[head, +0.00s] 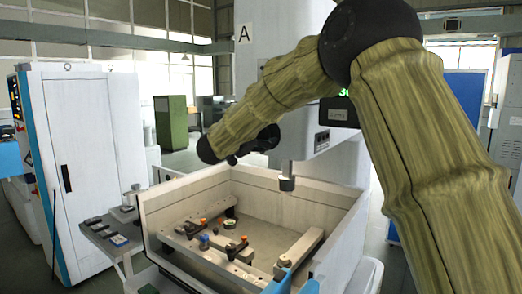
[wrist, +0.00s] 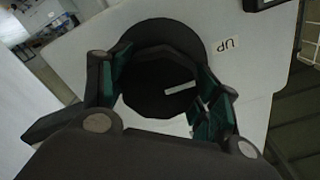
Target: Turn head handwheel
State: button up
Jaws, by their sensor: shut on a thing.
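The head handwheel (wrist: 150,88) shows in the wrist view as a black round knob with a white mark on its face. It sits on the pale machine head (wrist: 255,60), near a label reading "UP" (wrist: 231,43). My gripper (wrist: 163,85) has its green-padded fingers on both sides of the handwheel and is shut on it. In the head view, my gripper (head: 262,140) is a small dark shape at the left side of the machine head (head: 312,140). The handwheel cannot be told apart from the gripper there.
Below the head is an open work tank (head: 160,215) with clamps and small parts inside. A nozzle (head: 287,183) hangs over it. A white cabinet (head: 100,150) stands left, beside a small side table (head: 112,236). A green cabinet (head: 171,122) is farther back.

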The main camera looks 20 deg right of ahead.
jog(key=m+b, duration=0.1)
jog(key=b, duration=0.1)
jog(key=f+m+b, duration=0.1)
jog(key=shift+w+a+m+b, duration=0.15)
jog(key=shift+m+b, duration=0.15)
jog(key=shift+b, duration=0.1)
jog(key=m+b, duration=0.3)
jog(key=b, duration=0.1)
jog(key=m+b, duration=0.2)
jog(key=b, duration=0.1)
jog(key=shift+r, duration=0.25)
jog(key=shift+r+b, duration=0.15)
jog(key=shift+b, duration=0.15)
jog(key=shift+r+m, duration=0.1)
jog(key=shift+m, duration=0.2)
jog(key=o, duration=1)
jog(key=shift+o, duration=0.2)
jog(key=shift+a, duration=0.1)
jog(key=v, duration=1.2)
